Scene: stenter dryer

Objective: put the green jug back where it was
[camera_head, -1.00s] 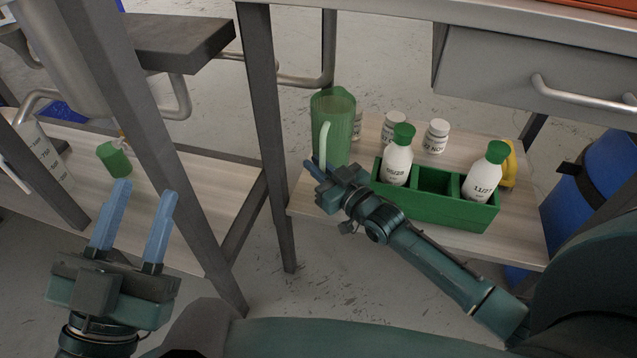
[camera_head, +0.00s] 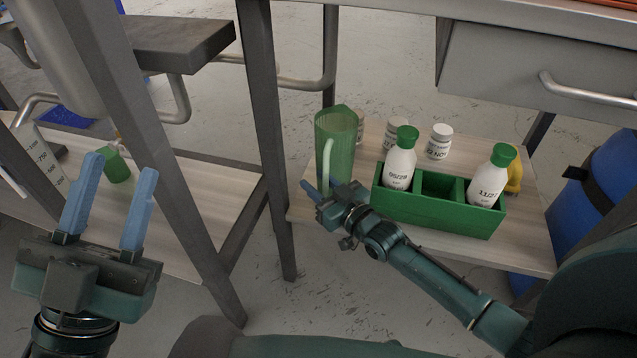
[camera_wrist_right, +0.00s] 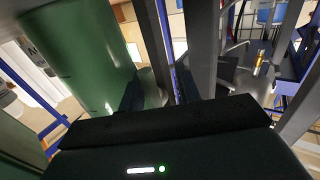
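The green jug (camera_head: 343,135) is upright at the left end of the right-hand lower shelf (camera_head: 455,245). Its pale handle (camera_head: 327,160) faces my right gripper (camera_head: 322,193), which appears shut on the handle's lower part. The fingertips are partly hidden, and I cannot tell whether the jug's base touches the shelf. In the right wrist view the jug (camera_wrist_right: 85,50) fills the upper left, close beside the dark fingers. My left gripper (camera_head: 108,205) is open and empty, in front of the left-hand shelf.
Right of the jug, a green divided box (camera_head: 430,212) holds two white bottles (camera_head: 399,168) (camera_head: 489,182) with green caps. White jars (camera_head: 439,141) stand behind. A table leg (camera_head: 265,140) is close on the left. A smaller green container (camera_head: 117,168) stands on the left-hand shelf.

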